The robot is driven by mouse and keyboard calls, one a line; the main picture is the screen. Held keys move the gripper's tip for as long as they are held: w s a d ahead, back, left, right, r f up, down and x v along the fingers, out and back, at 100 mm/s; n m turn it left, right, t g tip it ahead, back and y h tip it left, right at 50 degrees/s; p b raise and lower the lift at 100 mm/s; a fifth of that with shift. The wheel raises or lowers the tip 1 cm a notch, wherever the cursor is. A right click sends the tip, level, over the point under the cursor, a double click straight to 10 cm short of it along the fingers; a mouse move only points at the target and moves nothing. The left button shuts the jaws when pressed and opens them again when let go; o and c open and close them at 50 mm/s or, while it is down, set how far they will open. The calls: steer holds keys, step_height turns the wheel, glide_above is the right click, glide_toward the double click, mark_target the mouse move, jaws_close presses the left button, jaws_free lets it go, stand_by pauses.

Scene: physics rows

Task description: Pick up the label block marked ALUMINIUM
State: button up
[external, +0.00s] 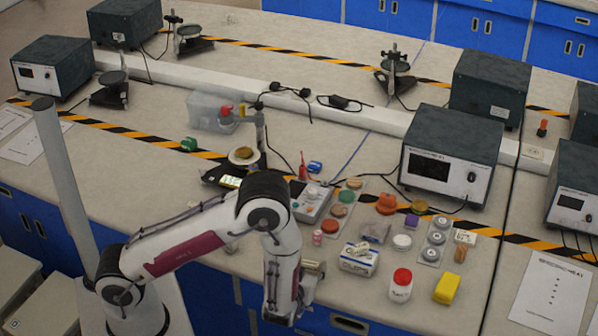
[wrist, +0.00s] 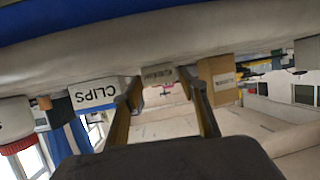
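A small grey label block (wrist: 157,74) shows in the wrist view, between and just beyond my fingertips. Its dark lettering is too small to read surely, so I cannot confirm ALUMINIUM. In the external view my gripper (external: 312,283) is low at the table's front edge, mostly behind my wrist, and the grey block cannot be made out.
The white CLIPS box (wrist: 95,93) is close left of the fingers in the wrist view; it also shows in the external view (external: 358,262). A red-lidded jar (external: 400,285) and a yellow block (external: 446,289) stand right of it. Several small items crowd the bench behind.

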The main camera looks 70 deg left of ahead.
steer(key=c, duration=0.3)
steer(key=shift+c, duration=0.2)
steer(key=shift+r, duration=0.15)
step_height(320, 180, up, 10)
stand_by(0.8)
stand_by(0.6)
